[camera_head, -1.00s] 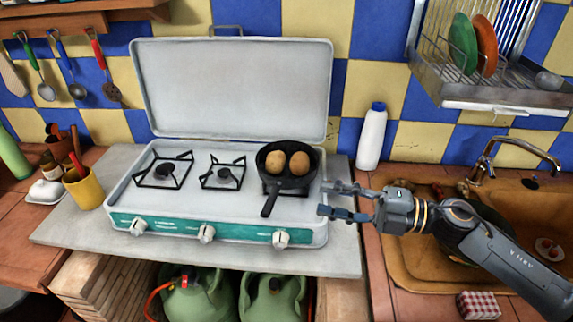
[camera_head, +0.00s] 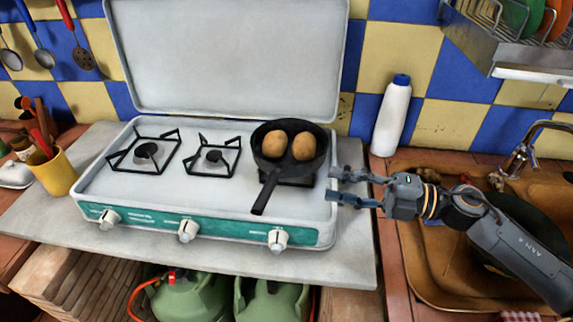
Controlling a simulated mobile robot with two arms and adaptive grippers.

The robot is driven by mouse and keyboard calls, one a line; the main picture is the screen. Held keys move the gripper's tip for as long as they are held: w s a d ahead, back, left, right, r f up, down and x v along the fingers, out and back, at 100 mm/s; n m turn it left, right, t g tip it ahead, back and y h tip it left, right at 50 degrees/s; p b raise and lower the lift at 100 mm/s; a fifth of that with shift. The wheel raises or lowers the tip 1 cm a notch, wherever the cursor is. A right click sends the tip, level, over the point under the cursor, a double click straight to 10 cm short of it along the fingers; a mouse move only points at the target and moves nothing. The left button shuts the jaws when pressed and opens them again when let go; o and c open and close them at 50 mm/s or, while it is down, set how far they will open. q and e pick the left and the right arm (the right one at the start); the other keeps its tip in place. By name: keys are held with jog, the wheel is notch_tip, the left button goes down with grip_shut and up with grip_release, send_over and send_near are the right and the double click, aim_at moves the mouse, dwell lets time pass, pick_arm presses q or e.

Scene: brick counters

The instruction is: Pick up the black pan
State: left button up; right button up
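The black pan (camera_head: 268,163) sits on the right burner of the white and teal camping stove (camera_head: 200,207). Two round brown potato-like items (camera_head: 289,146) lie in it. Its handle (camera_head: 265,192) points toward the front of the stove, slightly left. My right gripper (camera_head: 332,184) comes in from the right. It is open and empty, with its fingers pointing left, just right of the pan and apart from the handle. My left gripper is not in view.
The raised stove lid (camera_head: 230,60) stands behind the burners. A white bottle (camera_head: 392,118) with a blue cap stands behind my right gripper. A brown sink (camera_head: 425,262) is at right, a yellow cup (camera_head: 53,172) at left. Green gas bottles (camera_head: 190,298) sit below.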

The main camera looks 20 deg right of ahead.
aim_at(279, 177)
jog(key=shift+w+f+b, duration=0.1)
jog(key=shift+f+b, duration=0.3)
jog(key=shift+f, duration=0.35)
jog(key=shift+w+a+r, duration=0.1)
jog(key=shift+a+r, duration=0.05)
jog(key=shift+a, duration=0.15)
jog(key=p+x, duration=0.2)
jog(key=x, duration=0.5)
jog(key=shift+w+a+p, duration=0.2)
jog(key=shift+p, duration=0.1)
jog(key=p+x, duration=0.2)
jog(key=x, duration=0.3)
jog(key=shift+w+a, duration=0.1)
jog(key=shift+w, duration=0.15)
jog(key=shift+a+f, duration=0.1)
jog(key=shift+f, duration=0.1)
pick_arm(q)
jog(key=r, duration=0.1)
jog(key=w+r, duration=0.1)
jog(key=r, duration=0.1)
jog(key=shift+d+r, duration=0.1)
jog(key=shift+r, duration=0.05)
pick_arm(e)
grip_shut()
jog(key=shift+w+r, duration=0.1)
jog(key=shift+r, duration=0.05)
